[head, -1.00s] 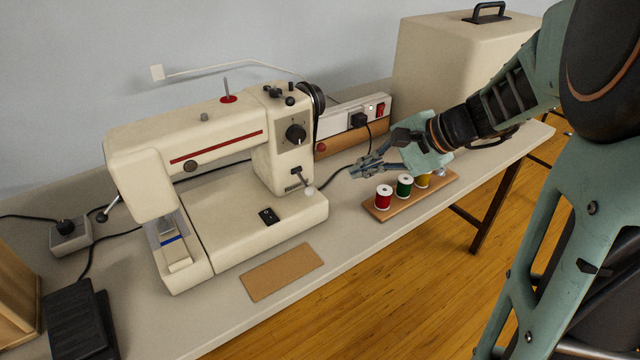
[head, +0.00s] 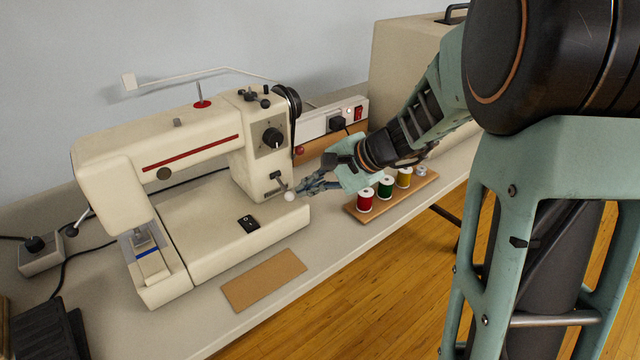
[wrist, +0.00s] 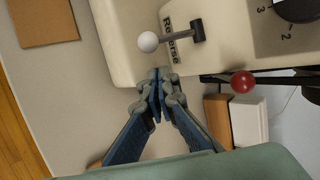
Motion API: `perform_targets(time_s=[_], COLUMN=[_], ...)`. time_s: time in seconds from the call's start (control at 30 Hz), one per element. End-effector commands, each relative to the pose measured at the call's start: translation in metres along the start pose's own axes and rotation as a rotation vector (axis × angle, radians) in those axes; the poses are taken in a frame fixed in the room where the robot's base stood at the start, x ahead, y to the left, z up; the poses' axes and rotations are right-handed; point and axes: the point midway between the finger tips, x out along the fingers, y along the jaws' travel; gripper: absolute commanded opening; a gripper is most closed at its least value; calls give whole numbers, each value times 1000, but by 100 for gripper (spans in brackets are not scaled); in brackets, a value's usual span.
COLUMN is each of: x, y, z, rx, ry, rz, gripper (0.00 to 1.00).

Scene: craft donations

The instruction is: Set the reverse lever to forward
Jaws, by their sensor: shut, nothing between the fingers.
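The cream sewing machine (head: 185,165) stands on the table. Its reverse lever (head: 283,185) is a short dark arm ending in a white ball knob (head: 290,196), low on the front of the right-hand column. In the wrist view the lever (wrist: 184,37) and its white knob (wrist: 148,42) show beside the label "Reverse" (wrist: 172,40). My gripper (head: 301,189) is just to the right of the knob, with its fingertips closed together and empty. In the wrist view the fingertips (wrist: 158,76) lie a little below the knob, with a visible gap between them.
A wooden rack (head: 358,212) with several thread spools stands to the right, under my forearm. A red ball (wrist: 243,82) shows near the fingers. A brown card (head: 264,279) lies flat in front of the machine.

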Motion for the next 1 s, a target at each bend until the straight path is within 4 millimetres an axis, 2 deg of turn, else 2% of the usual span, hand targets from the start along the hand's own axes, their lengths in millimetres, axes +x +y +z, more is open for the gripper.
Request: perform_targets(time_s=[0.1, 0.27, 1.0], x=[-5, -7, -12], y=[0, 0, -4], z=[12, 20, 22], rx=[-2, 0, 12], ry=[0, -1, -1], rz=[0, 1, 40], gripper=[0, 0, 0])
